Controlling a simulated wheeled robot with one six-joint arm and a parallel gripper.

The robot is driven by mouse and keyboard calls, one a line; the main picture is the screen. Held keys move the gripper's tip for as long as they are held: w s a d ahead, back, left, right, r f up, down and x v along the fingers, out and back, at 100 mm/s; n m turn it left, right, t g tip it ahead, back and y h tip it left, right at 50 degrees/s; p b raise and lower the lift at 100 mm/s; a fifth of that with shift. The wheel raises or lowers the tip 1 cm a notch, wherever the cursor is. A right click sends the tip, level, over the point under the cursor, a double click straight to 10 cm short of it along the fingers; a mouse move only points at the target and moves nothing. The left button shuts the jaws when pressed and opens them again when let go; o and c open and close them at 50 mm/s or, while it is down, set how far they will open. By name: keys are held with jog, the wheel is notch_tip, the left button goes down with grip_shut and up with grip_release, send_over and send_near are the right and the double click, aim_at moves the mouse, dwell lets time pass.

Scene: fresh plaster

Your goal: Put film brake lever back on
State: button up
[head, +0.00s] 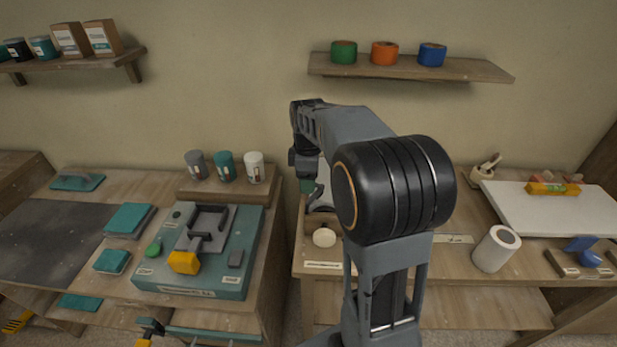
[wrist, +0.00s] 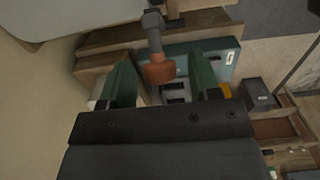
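My gripper (head: 307,187) hangs over the near table's back left part, beside a wooden holder, partly behind my own arm. In the wrist view the green fingers of my gripper (wrist: 161,80) stand apart. Between them shows a lever-like piece with a dark grey stem and a rounded orange-brown end (wrist: 158,71). I see space beside it and no clear grip; whether it is the film brake lever I cannot tell. A teal device (head: 190,283) with a grey frame (head: 208,222) and a yellow knob (head: 183,262) stands on the left table.
Grey, teal and white cups (head: 254,168) stand on a wooden riser. A white roll (head: 496,249), a white board (head: 545,207) and a blue part (head: 582,245) on a wooden block lie to the right. A round cream knob (head: 324,237) is near my gripper. A gap separates the tables.

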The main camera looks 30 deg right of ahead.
grip_shut()
dwell(0.3)
